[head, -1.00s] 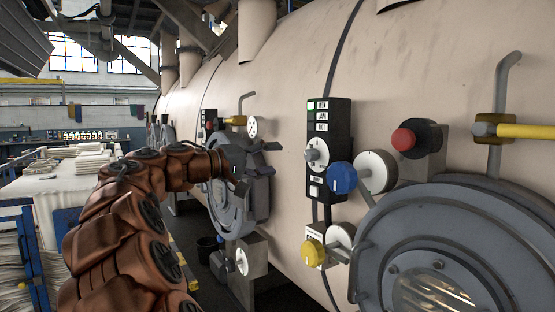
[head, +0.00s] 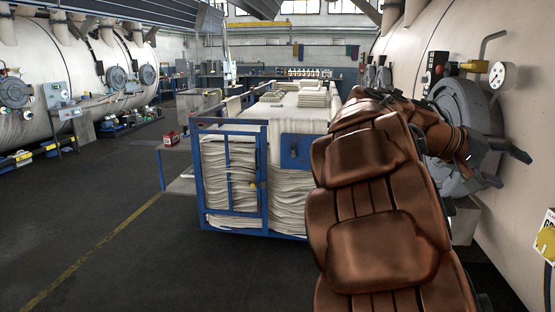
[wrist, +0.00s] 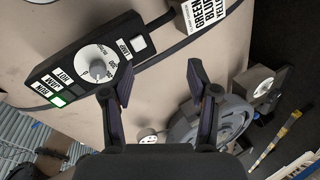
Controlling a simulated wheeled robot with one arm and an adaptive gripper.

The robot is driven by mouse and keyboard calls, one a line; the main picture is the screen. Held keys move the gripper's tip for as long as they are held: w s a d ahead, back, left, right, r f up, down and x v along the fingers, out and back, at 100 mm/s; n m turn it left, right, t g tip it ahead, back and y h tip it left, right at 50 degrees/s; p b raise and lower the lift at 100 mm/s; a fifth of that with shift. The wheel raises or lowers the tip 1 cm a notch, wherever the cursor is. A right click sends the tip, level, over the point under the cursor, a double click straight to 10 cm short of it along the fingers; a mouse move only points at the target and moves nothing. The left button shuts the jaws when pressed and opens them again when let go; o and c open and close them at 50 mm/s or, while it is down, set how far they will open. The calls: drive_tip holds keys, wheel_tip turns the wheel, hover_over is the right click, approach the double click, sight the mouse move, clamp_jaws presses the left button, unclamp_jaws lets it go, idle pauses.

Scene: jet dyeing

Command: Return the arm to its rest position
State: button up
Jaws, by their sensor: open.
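My gripper (wrist: 158,100) shows in the wrist view with its two dark fingers spread apart and nothing between them. In the head view my brown arm reaches up on the right side, and the gripper end is near the grey round door (head: 465,115) of the cream vessel; the fingers are mostly hidden there. In the wrist view a black control panel (wrist: 75,72) with a white dial and labelled switches is on the vessel wall, to the upper left of the fingers. A grey round door (wrist: 225,118) lies behind the right finger.
A blue cart (head: 228,125) with stacked white cloth stands left of my arm. The cream vessel (head: 515,210) is close on the right. Another vessel (head: 75,75) stands at the far left. The dark floor (head: 110,200) with a yellow line is open on the left.

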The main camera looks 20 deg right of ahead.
drive_tip(key=s+a+f+n+t+y+p, duration=0.1)
drive_tip(key=s+a+f+n+t+y, duration=0.3)
drive_tip(key=a+f, duration=0.95)
drive_tip(key=s+a+f+n+y+p, duration=0.1)
drive_tip(key=a+f+n+y+p, duration=0.15)
drive_tip(key=a+f+y, duration=1)
drive_tip(key=s+a+f+n+h, duration=0.1)
drive_tip(key=s+a+h, duration=0.1)
drive_tip(key=a, duration=0.5)
drive_tip(key=s+a+n+h, duration=0.1)
drive_tip(key=s+a, duration=0.3)
drive_tip(key=a, duration=0.3)
drive_tip(key=shift+a+f+h, duration=0.25)
drive_tip(key=shift+f+h, duration=0.1)
drive_tip(key=shift+f, duration=0.05)
